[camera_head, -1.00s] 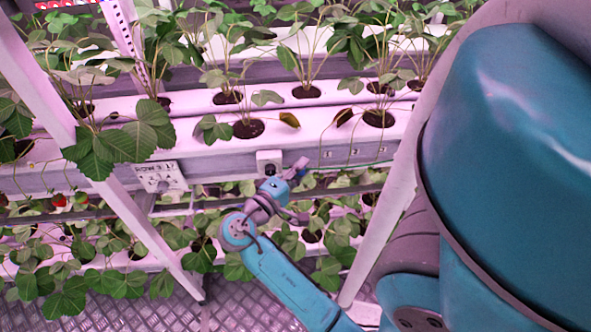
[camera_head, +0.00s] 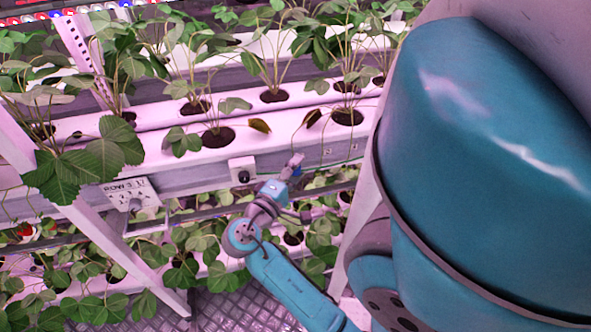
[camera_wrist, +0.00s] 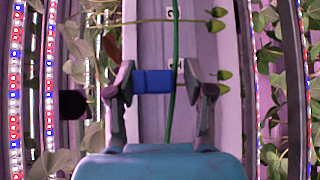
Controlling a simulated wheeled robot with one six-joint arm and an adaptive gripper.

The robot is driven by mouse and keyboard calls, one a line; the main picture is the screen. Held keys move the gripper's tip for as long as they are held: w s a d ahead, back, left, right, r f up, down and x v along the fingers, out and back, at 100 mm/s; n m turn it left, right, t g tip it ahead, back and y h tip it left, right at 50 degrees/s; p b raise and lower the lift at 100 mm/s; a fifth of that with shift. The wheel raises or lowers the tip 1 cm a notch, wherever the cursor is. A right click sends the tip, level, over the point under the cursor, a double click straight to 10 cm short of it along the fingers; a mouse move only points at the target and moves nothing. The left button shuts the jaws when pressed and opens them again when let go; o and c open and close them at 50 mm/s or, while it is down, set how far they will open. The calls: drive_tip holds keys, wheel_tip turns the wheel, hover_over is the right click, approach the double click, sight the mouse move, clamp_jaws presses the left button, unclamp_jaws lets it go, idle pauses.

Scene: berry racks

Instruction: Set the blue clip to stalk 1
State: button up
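The blue clip (camera_wrist: 153,81) sits between the two fingertips of my gripper (camera_wrist: 157,84) in the wrist view. Stalks with green berries hang over the face. One (camera_wrist: 217,18) lies beside a mark like a 2, and another's berries (camera_wrist: 223,81) are right of the clip by a mark too small to read. In the head view my gripper (camera_head: 293,164) is just in front of the gutter's front face (camera_head: 200,176).
A small box with a black knob (camera_head: 242,171) is on the gutter face left of my gripper. A row sign (camera_head: 131,192) hangs further left. Leafy plants fill the gutters above and the lower tier (camera_head: 180,275). A slanted white post (camera_head: 130,255) stands at left.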

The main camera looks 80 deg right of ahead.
drive_tip(key=v, duration=1.2)
drive_tip(key=shift+f, duration=0.15)
idle(0.7)
